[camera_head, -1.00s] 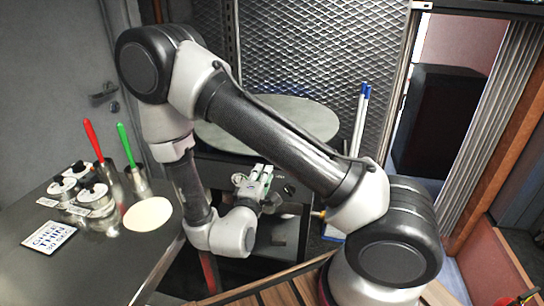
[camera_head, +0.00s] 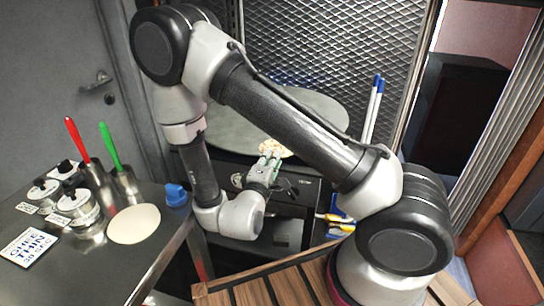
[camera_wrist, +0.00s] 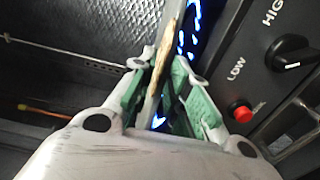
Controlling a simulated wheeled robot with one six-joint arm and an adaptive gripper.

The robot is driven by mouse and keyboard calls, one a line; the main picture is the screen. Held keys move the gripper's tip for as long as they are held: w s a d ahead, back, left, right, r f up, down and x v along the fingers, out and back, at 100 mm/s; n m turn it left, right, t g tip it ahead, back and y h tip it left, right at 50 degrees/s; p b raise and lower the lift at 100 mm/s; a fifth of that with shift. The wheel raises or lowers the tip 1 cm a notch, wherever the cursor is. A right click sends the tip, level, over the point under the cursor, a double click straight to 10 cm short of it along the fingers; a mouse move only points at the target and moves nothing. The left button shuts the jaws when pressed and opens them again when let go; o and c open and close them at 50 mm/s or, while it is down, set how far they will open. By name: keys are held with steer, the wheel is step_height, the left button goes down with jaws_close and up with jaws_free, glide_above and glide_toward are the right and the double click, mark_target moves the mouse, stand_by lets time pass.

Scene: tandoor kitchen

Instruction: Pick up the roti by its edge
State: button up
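A pale, brown-speckled roti (camera_head: 275,148) lies at the near edge of the round grey griddle (camera_head: 228,130), partly hidden by my arm. My gripper (camera_head: 268,165) is just in front of it. In the wrist view my green-padded gripper (camera_wrist: 163,85) has one finger on each side of a thin strip seen edge-on. The brown-patched part of this strip looks like the roti's edge (camera_wrist: 168,48). The fingers are apart, with a gap showing between the right finger and the strip. I cannot tell whether the left finger touches it.
Blue flames (camera_wrist: 190,28) burn close beside the fingers. A control panel with a black knob (camera_wrist: 290,53) and red button (camera_wrist: 240,111) is at right. The left counter holds a pale disc (camera_head: 134,224), lidded pots, red and green-handled tools and a blue object (camera_head: 177,195).

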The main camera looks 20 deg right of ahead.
steer(key=shift+c, duration=0.4)
jaws_close()
step_height(320, 180, up, 2)
steer(key=shift+r, duration=0.25)
steer(key=s+a+r, duration=0.5)
steer(key=s+a, duration=0.3)
steer(key=s, duration=0.3)
steer(key=shift+s, duration=0.1)
